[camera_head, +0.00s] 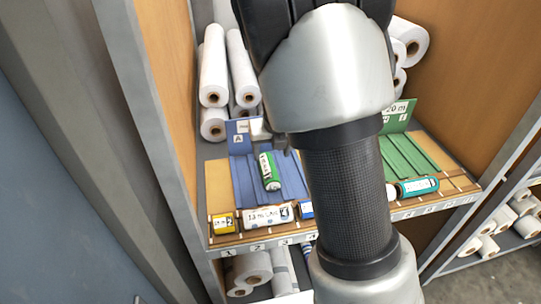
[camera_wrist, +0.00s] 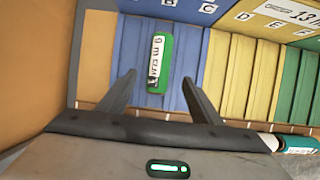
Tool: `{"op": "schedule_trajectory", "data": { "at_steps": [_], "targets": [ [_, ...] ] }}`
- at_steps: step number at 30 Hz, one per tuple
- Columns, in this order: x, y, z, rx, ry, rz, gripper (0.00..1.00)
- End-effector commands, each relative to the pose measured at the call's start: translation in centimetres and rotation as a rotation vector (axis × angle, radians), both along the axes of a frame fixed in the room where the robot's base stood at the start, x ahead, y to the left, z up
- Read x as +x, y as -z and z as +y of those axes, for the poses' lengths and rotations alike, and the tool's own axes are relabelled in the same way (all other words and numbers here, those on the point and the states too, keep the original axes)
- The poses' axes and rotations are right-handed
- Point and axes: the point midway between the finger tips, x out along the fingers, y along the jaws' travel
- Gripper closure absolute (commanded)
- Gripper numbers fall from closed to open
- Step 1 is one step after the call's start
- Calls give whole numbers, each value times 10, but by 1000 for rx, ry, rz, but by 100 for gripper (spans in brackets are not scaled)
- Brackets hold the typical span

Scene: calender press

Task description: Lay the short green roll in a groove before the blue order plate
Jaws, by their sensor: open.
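The short green roll (camera_head: 269,171) with a white label lies on the blue grooved section (camera_head: 291,176) of the shelf, before the upright blue order plate (camera_head: 238,143). Its length runs along the grooves; how deeply it sits is unclear. It also shows in the wrist view (camera_wrist: 166,62), near the plate letter B. My gripper (camera_wrist: 160,80) is open, with one finger on each side of the roll's near end and gaps on both sides. In the head view my arm hides most of the gripper and the middle of the shelf.
Along the front edge lie a yellow roll (camera_head: 223,224), a white roll (camera_head: 268,216), a blue one (camera_head: 306,209) and a teal roll (camera_head: 418,186). A green plate (camera_head: 398,115) stands behind green grooves (camera_head: 408,157). Large white rolls (camera_head: 213,75) are stacked behind. Wooden side walls (camera_head: 165,90) bound the shelf.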

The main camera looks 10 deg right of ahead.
Motion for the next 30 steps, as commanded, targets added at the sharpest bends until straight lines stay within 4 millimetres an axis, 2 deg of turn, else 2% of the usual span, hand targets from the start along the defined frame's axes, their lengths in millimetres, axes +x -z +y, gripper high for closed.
{"op": "schedule_trajectory", "data": {
  "at_steps": [5,8,11,14,18,21,27,30],
  "targets": [
    [-8,-15,1,-3,-33,-1,41],
    [-19,-32,6,-26,-182,-7,41],
    [-41,-61,14,-85,-471,-32,41],
    [-73,-95,22,-195,-844,-82,41],
    [-122,-136,27,-419,-1376,-164,41],
    [-159,-160,26,-627,-1745,-205,41],
    [-227,-185,14,-1066,-2392,-161,41],
    [-250,-188,7,-1216,-2617,-92,41]
  ]
}}
